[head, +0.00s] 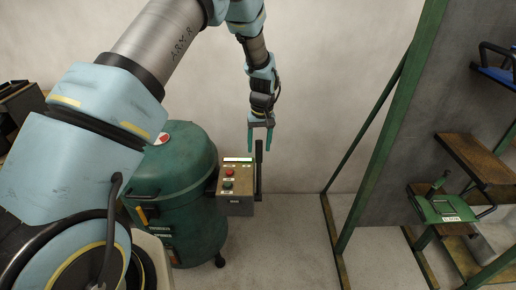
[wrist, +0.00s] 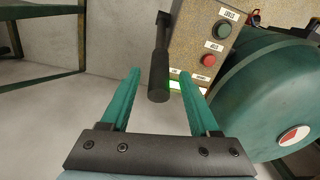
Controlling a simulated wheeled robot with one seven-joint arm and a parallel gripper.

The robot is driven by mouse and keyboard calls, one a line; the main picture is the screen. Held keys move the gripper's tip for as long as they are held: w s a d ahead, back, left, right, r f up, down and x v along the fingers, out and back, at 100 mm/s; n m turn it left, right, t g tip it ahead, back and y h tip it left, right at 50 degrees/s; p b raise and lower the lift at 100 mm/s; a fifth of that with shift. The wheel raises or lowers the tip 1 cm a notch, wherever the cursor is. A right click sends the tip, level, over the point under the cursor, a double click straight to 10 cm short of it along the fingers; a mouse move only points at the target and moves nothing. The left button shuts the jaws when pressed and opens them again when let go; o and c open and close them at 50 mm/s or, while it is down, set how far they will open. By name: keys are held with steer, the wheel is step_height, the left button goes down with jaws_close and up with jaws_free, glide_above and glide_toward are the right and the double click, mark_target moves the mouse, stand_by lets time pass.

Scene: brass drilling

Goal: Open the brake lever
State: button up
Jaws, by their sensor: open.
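The brake lever (head: 259,168) is a dark upright handle on the right side of a brass-coloured control box (head: 236,190). In the wrist view the lever (wrist: 159,75) points toward the camera, its thick grip end lying between the lines of the two green fingers. My gripper (head: 261,136) hangs above the box in the head view, fingers pointing down, with the lever's top near the fingertips. In the wrist view my gripper (wrist: 157,85) is open, with a gap on each side of the grip. It does not hold the lever.
A green drum-shaped machine (head: 178,195) stands left of the box. The box bears a red button (head: 230,173) and a green button (head: 228,184). A green metal frame (head: 391,130) stands to the right, with clear floor between. A pale wall is behind.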

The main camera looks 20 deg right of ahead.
mark_target(259, 152)
steer(key=shift+f+p, duration=0.3)
steer(key=shift+f, duration=1.25)
jaws_close()
